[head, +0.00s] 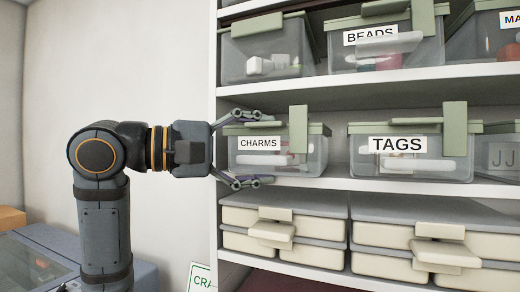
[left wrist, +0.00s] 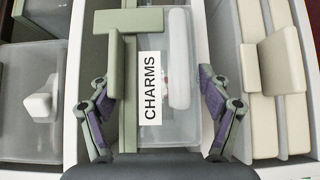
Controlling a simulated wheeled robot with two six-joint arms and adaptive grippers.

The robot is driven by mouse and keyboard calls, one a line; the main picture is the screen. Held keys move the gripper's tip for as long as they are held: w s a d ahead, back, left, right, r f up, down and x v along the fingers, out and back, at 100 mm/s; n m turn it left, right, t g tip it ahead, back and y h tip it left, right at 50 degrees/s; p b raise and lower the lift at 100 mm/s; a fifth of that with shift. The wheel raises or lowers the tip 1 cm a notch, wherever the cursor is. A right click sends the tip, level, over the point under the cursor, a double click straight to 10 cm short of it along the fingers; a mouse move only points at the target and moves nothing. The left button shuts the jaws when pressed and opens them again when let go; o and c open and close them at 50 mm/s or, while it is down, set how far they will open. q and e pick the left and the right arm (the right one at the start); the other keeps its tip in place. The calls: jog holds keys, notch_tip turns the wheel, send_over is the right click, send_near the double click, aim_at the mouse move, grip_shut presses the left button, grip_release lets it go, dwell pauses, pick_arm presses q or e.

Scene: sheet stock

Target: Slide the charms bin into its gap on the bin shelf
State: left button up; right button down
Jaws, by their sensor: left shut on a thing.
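The charms bin (head: 308,156) is a clear box with a green lid, a green upright tab and a white CHARMS label. It is at the left end of the middle level of the white bin shelf (head: 350,80), left of the TAGS bin (head: 400,165). My left gripper (head: 262,148) reaches in from the left, one finger above and one below the bin, and is shut on it. In the left wrist view the fingers (left wrist: 153,80) flank the bin (left wrist: 183,125) and its label. How deep the bin sits is hard to tell. My right gripper is not in view.
The BEADS bin (head: 385,55) and an unlabelled-looking bin (head: 268,52) stand on the level above. Cream drawers with grey tops (head: 290,208) fill the level below. A narrow space separates the charms and TAGS bins. The shelf's left side panel is close to my gripper.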

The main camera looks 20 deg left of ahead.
pick_arm(q)
jog(key=o, duration=1.4)
jog(key=shift+s, duration=0.1)
jog(key=shift+c, duration=0.2)
jog(key=shift+f, duration=0.1)
jog(key=shift+s, duration=0.1)
jog(key=s+b, duration=0.2)
jog(key=s, duration=0.6)
jog(key=shift+s+b, duration=0.4)
dwell(0.6)
jog(key=shift+a, duration=0.1)
grip_shut()
dwell(0.5)
